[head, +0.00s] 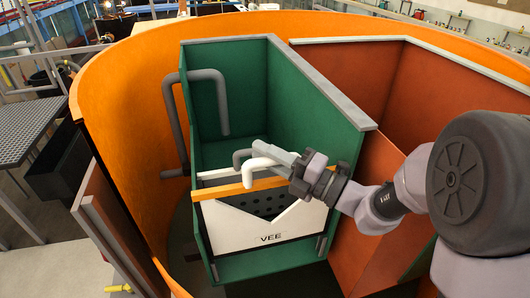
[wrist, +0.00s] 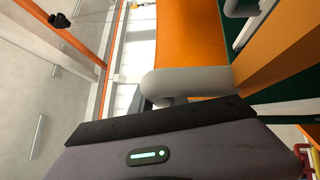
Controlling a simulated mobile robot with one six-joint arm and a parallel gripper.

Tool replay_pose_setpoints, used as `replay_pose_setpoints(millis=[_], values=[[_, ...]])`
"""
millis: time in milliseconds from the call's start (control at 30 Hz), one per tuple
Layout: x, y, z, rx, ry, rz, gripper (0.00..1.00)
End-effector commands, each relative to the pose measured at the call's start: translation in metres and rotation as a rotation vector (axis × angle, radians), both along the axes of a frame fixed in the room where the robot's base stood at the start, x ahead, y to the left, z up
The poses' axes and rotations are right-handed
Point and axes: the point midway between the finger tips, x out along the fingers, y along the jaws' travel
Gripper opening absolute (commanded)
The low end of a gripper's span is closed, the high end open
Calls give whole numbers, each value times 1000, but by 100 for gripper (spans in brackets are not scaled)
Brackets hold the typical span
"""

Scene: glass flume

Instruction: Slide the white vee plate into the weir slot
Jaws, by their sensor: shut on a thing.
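The white vee plate (head: 235,228), marked VEE and with a wide V notch, stands upright across the front end of the green tank (head: 312,95). A white bent handle (head: 275,151) rises above it. My gripper (head: 296,170) is shut on this handle at the plate's top right. In the wrist view a pale rounded bar (wrist: 185,80) lies against the dark edge of my gripper. Short grey upright strips (head: 322,246) show near the plate's lower corners. A green panel shows below the plate. I cannot tell how deep the plate sits in the slot.
An orange bar (head: 235,190) crosses in front of the plate's top. A dark perforated plate (head: 262,205) shows through the notch, with a grey bent handle (head: 242,156) nearby. A grey pipe (head: 222,105) hangs inside the tank. A curved orange wall (head: 130,85) surrounds everything.

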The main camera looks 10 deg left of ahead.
Motion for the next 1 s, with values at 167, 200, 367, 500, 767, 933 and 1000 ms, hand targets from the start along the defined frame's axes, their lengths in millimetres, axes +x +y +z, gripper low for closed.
replay_pose_setpoints(millis=[167, 200, 367, 500, 767, 933, 1000], values=[[0, 0, -1, 2, -2, -1, 0], [0, 0, -2, 2, -2, -1, 0], [0, 0, -6, 2, -2, -1, 0], [0, 0, -9, 2, -2, -1, 0], [0, 0, -15, 2, -2, -1, 0], [0, 0, -18, 1, -1, -1, 0], [0, 0, -20, 1, -1, -1, 0]])
